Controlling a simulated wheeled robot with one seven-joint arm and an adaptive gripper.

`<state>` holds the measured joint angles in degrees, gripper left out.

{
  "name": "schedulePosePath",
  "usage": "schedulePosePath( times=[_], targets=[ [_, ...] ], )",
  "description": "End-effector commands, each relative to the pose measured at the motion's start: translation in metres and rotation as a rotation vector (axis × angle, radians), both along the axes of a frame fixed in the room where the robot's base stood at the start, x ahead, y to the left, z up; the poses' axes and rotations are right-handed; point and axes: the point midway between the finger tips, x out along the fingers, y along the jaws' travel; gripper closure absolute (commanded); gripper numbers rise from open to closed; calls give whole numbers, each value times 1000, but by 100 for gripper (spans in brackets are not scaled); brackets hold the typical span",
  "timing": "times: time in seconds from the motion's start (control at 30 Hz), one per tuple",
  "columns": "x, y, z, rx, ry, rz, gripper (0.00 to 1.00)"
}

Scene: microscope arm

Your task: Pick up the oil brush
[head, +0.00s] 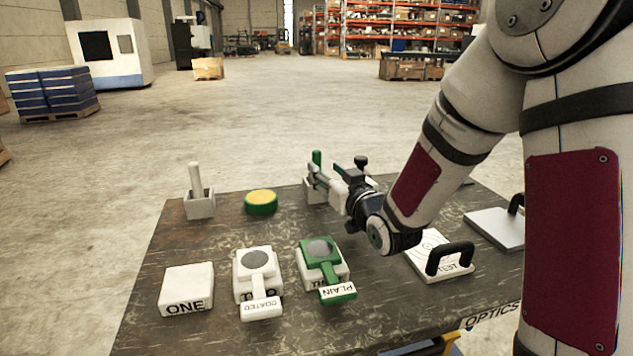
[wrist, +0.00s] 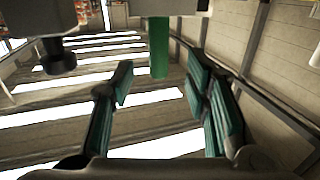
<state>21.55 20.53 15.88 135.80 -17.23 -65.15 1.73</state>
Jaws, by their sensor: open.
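A green upright handle (head: 317,160), which I take to be the oil brush, stands in a pale square holder (head: 310,194) at the back of the table. My gripper (head: 319,178) is open close beside this handle and partly hides it and the holder. In the wrist view the green handle (wrist: 159,48) shows between the lines of the two open fingers of my gripper (wrist: 160,80), with gaps on both sides. I cannot tell whether it is within their reach. A similar white handle (head: 195,178) stands in another holder (head: 200,207) at the left.
A green and yellow disc (head: 260,202) lies between the two holders. In front are a white block marked ONE (head: 187,288), a COATED piece (head: 257,275) and a green PLAIN piece (head: 322,262). A TEST plate (head: 428,250) with a black handle lies right, below my arm.

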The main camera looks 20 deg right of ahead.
Motion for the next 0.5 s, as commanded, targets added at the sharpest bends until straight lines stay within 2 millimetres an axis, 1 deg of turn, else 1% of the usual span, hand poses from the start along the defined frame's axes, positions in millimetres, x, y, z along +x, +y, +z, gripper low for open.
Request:
schedulePosePath(
  times=[0.03, 0.27, 0.5],
  targets=[
    [6, 1, 0, 0, -1, 1, 57],
    [20, 3, 0, 0, 0, 1, 57],
    [54, 7, 1, 1, 0, 1, 57]
  ],
)
